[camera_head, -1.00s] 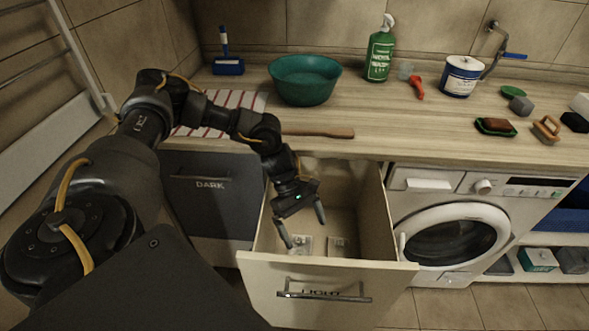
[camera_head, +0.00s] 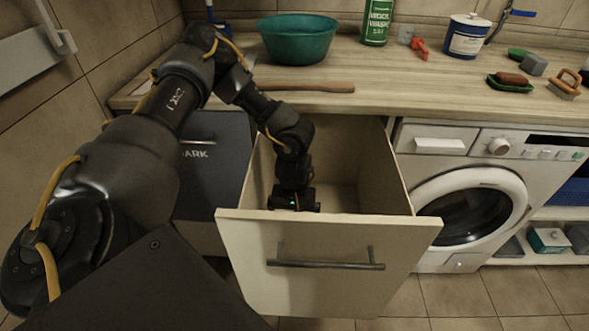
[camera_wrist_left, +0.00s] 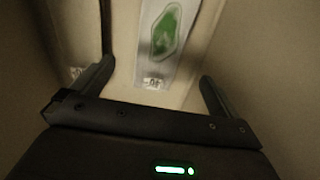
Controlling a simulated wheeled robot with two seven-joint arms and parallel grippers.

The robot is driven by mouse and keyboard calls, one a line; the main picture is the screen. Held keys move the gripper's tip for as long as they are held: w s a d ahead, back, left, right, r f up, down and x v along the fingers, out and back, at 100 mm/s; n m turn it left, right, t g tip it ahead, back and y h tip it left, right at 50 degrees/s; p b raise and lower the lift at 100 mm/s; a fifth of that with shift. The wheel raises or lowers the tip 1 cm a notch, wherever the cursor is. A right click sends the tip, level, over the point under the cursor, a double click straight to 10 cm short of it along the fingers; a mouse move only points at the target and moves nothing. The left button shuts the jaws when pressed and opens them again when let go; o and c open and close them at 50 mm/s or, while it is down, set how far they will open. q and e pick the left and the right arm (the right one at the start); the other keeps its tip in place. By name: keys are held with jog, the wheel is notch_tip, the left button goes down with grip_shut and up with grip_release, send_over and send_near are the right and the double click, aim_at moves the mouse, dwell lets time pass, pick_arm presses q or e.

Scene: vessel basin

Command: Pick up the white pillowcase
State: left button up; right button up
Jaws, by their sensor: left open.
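My left gripper (camera_head: 296,204) reaches down into the open drawer (camera_head: 329,262), its fingertips hidden behind the drawer front in the head view. In the left wrist view the left gripper (camera_wrist_left: 157,82) has its two fingers wide apart with nothing between them. Ahead of the fingers lies a pale, flat item (camera_wrist_left: 146,54) with a green patch and a small printed label. I cannot tell whether it is the white pillowcase. No other thing in view is clearly the pillowcase. My right gripper is not in view.
The drawer walls stand close around my left gripper. A washing machine (camera_head: 470,205) is at the right and a dark drawer marked DARK (camera_head: 203,155) at the left. A teal basin (camera_head: 298,39) and a wooden-handled tool (camera_head: 315,88) are on the counter above.

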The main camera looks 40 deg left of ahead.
pick_arm(q)
notch_tip(320, 180, down, 5)
jog(key=shift+r, duration=0.2)
notch_tip(320, 180, down, 5)
jog(key=shift+s+d+r+b, duration=0.1)
jog(key=shift+d+r+b, duration=0.05)
jog(key=shift+b, duration=0.45)
jog(key=shift+f, duration=0.25)
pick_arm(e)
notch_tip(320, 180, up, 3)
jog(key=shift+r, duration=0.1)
pick_arm(q)
jog(key=c, duration=1.2)
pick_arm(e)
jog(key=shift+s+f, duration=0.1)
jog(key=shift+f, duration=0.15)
